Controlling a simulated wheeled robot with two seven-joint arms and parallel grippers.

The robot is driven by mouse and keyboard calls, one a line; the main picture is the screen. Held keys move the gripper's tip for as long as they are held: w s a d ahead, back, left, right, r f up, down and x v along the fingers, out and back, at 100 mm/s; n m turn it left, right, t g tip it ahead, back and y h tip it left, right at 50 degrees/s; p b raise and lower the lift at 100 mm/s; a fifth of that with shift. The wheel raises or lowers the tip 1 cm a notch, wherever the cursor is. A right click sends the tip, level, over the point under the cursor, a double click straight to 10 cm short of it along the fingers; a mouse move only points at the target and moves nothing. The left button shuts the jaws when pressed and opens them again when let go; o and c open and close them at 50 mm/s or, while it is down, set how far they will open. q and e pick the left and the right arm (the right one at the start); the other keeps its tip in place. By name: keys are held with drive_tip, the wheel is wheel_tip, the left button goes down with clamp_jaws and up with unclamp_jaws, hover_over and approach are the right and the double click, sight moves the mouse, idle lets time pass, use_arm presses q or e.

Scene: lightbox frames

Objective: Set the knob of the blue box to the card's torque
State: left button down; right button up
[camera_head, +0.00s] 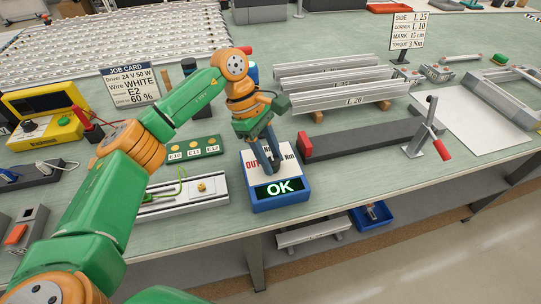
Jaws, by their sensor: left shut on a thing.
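The blue box (282,202) stands near the table's front edge, with a white top and a lit display (279,188) reading "OK". Part of the lettering on its top shows as "OUT" and "Nm". My left gripper (270,164) reaches down onto the top and is shut on the knob, which its fingers mostly hide; I cannot read the knob's setting. The card (408,31) at the back right reads SIDE L 25, CORNER L 10, MARK 15 cm, TORQUE 3 Nm. My right gripper is not in view.
A grey bar with a red end (361,139) lies right of the box, near a red-handled lever (427,128). A rail fixture (172,196) is on the left. Metal profiles (338,87) lie behind. A job card (131,84) and a yellow device (45,117) stand farther left.

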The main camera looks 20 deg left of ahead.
use_arm(q)
drive_tip(key=shift+c, duration=2.3)
unclamp_jaws()
drive_tip(key=shift+r, duration=0.1)
drive_tip(key=v, duration=0.7)
drive_tip(key=shift+b, duration=0.3)
